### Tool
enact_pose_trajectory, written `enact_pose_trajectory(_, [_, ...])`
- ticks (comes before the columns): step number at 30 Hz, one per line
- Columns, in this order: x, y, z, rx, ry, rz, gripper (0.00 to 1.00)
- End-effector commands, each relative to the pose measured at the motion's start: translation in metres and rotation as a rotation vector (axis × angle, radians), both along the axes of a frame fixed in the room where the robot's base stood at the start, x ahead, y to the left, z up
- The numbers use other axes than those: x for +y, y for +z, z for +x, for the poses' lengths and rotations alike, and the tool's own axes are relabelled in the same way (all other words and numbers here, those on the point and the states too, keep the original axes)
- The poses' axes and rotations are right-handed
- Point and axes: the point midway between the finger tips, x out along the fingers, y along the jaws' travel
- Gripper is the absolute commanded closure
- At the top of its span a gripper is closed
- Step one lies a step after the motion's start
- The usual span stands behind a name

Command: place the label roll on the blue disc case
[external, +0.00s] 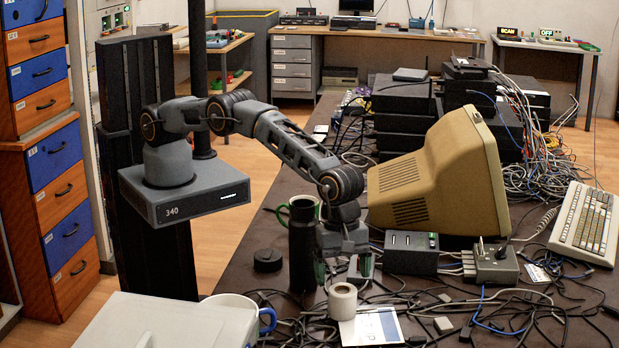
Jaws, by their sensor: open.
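The label roll (342,302) is a small white roll standing upright on the dark table, front centre. A flat white-and-blue square (372,327) lies just right of and in front of it; it looks like the disc case. The roll is at its left edge, and I cannot tell whether they touch. My gripper (345,272) points down just above and behind the roll, its fingers apart, with nothing seen between them.
A mug (236,305) and a black round lid (267,261) stand to the left. A beige monitor (440,185) and grey boxes (411,252) stand behind to the right. Cables cover much of the table's front right. A keyboard (587,222) lies far right.

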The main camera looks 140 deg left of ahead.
Motion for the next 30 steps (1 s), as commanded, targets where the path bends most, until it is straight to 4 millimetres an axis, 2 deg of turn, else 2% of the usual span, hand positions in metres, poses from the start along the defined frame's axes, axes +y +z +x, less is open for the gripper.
enact_pose_trajectory(1, [0.001, 0.016, -0.001, -0.001, 0.0, 0.0, 0.12])
enact_pose_trajectory(6, [0.002, 0.039, -0.005, 0.001, 0.0, -0.001, 0.12])
enact_pose_trajectory(16, [0.003, 0.06, -0.009, -0.001, -0.013, 0.002, 0.12])
enact_pose_trajectory(19, [-0.001, 0.079, -0.013, -0.016, -0.09, 0.017, 0.12])
enact_pose_trajectory(23, [-0.014, 0.127, -0.031, -0.052, -0.33, 0.066, 0.12])
enact_pose_trajectory(26, [-0.027, 0.174, -0.06, -0.085, -0.598, 0.123, 0.12])
enact_pose_trajectory(27, [-0.033, 0.192, -0.074, -0.1, -0.717, 0.15, 0.12])
enact_pose_trajectory(30, [-0.047, 0.23, -0.116, -0.129, -1.009, 0.222, 0.12])
